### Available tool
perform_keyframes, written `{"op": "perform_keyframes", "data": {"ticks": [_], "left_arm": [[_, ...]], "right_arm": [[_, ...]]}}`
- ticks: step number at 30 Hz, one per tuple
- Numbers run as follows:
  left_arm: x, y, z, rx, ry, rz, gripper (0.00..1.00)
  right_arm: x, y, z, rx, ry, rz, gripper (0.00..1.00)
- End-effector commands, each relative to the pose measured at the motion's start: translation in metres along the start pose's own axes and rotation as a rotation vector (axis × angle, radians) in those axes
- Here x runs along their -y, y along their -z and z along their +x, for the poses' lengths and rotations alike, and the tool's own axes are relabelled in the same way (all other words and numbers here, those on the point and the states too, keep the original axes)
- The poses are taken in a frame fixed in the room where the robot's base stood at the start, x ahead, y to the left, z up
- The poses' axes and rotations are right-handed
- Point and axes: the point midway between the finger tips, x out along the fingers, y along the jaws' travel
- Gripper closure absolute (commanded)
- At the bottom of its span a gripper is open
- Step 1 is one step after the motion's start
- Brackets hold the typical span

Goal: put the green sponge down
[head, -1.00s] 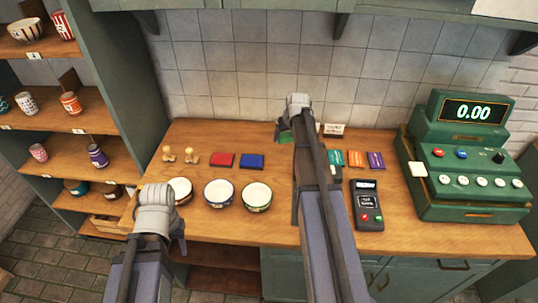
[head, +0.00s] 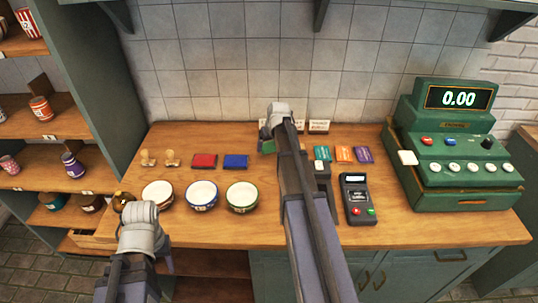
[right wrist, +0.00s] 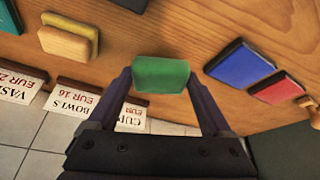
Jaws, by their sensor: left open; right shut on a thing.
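My right gripper (right wrist: 160,78) is shut on the green sponge (right wrist: 161,75); the sponge sits between its two fingers, over the wooden counter in the right wrist view. In the head view the sponge (head: 267,147) shows as a small green patch to the right of the blue pad, partly hidden by my right gripper (head: 272,138). I cannot tell whether it touches the counter.
Price cards (right wrist: 69,101) stand along the back wall. A red pad (head: 204,161) and a blue pad (head: 236,162) lie left of the held sponge. Three bowls (head: 201,195) stand in front. A card terminal (head: 357,198) and green cash register (head: 455,150) are right.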

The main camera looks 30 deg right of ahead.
Motion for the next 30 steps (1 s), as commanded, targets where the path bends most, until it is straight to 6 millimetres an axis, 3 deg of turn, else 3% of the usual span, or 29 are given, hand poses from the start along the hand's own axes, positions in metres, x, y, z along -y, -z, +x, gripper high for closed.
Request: {"op": "perform_keyframes", "data": {"ticks": [7, 21, 22, 26, 30], "left_arm": [[-0.003, 0.002, 0.034, 0.0, 0.0, 0.0, 0.5], [-0.004, 0.002, 0.038, 0.0, 0.0, 0.0, 0.5], [-0.004, 0.002, 0.037, 0.0, 0.0, 0.0, 0.5], [-0.004, 0.002, 0.037, 0.0, 0.0, 0.0, 0.5], [-0.004, 0.002, 0.037, 0.0, 0.0, 0.0, 0.5]], "right_arm": [[0.0, -0.013, 0.031, 0.0, 0.0, 0.0, 0.61], [0.0, -0.015, 0.036, 0.0, 0.0, 0.0, 0.61], [0.0, -0.014, 0.035, 0.0, 0.0, 0.0, 0.14], [0.0, -0.014, 0.034, 0.0, 0.0, 0.0, 0.0], [0.0, -0.014, 0.034, 0.0, 0.0, 0.0, 0.0]]}}
